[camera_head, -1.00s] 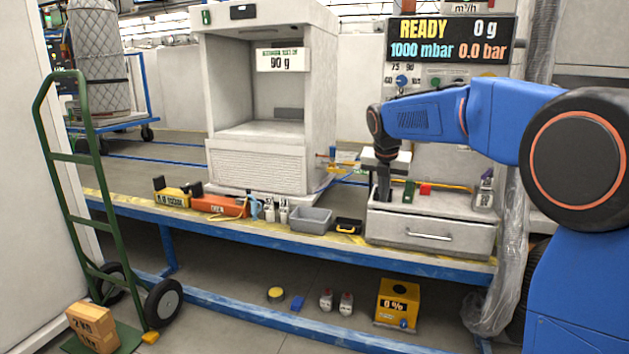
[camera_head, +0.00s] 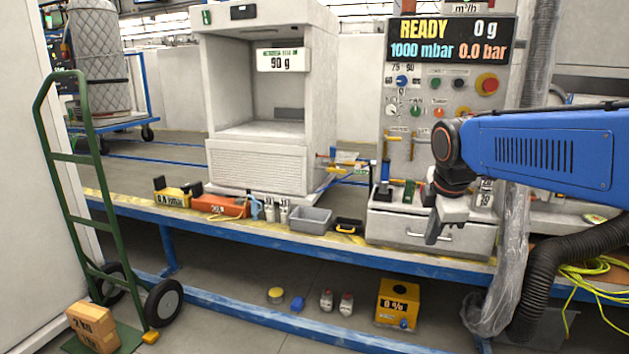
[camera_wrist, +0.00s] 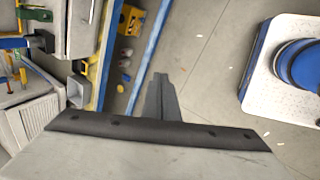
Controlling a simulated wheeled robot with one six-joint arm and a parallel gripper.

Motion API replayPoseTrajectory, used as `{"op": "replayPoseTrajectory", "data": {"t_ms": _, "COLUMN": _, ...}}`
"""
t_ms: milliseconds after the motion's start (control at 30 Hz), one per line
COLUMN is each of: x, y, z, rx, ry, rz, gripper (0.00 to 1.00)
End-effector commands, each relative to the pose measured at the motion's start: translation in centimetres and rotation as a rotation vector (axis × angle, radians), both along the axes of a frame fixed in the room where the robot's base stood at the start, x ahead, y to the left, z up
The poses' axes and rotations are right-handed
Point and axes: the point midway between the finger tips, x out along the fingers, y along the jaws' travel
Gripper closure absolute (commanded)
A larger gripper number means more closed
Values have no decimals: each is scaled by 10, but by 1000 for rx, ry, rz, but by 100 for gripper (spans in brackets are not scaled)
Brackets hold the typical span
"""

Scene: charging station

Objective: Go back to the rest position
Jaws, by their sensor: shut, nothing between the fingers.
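My gripper (camera_head: 432,238) hangs in front of the right part of the white drawer unit (camera_head: 388,228) in the head view, pointing down. In the wrist view its fingers (camera_wrist: 160,98) are together with nothing between them, above bare floor. My blue arm reaches in from the right edge of the head view.
A blue-edged bench (camera_head: 270,238) runs across the middle, with a grey bin (camera_head: 311,220) and a white cabinet (camera_head: 258,165) on it. A control panel (camera_head: 447,85) stands behind. A plastic-wrapped column (camera_head: 508,265) is near the arm. A green hand truck (camera_head: 68,165) stands left.

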Motion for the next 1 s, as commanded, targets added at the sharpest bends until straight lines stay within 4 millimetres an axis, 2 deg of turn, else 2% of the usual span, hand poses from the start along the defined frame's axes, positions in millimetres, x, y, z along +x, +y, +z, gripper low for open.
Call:
{"op": "replayPoseTrajectory", "data": {"t_ms": 33, "x": -20, "y": -4, "z": -3, "rx": 35, "ry": -9, "rz": -81, "gripper": 100}}
{"op": "replayPoseTrajectory", "data": {"t_ms": 200, "x": -75, "y": -12, "z": -22, "rx": 168, "ry": -30, "rz": -376, "gripper": 100}}
{"op": "replayPoseTrajectory", "data": {"t_ms": 367, "x": -126, "y": -18, "z": -44, "rx": 292, "ry": -49, "rz": -653, "gripper": 100}}
{"op": "replayPoseTrajectory", "data": {"t_ms": 600, "x": -196, "y": -23, "z": -86, "rx": 476, "ry": -66, "rz": -1058, "gripper": 100}}
{"op": "replayPoseTrajectory", "data": {"t_ms": 800, "x": -231, "y": -23, "z": -113, "rx": 582, "ry": -72, "rz": -1290, "gripper": 100}}
{"op": "replayPoseTrajectory", "data": {"t_ms": 1000, "x": -241, "y": -23, "z": -122, "rx": 616, "ry": -73, "rz": -1365, "gripper": 100}}
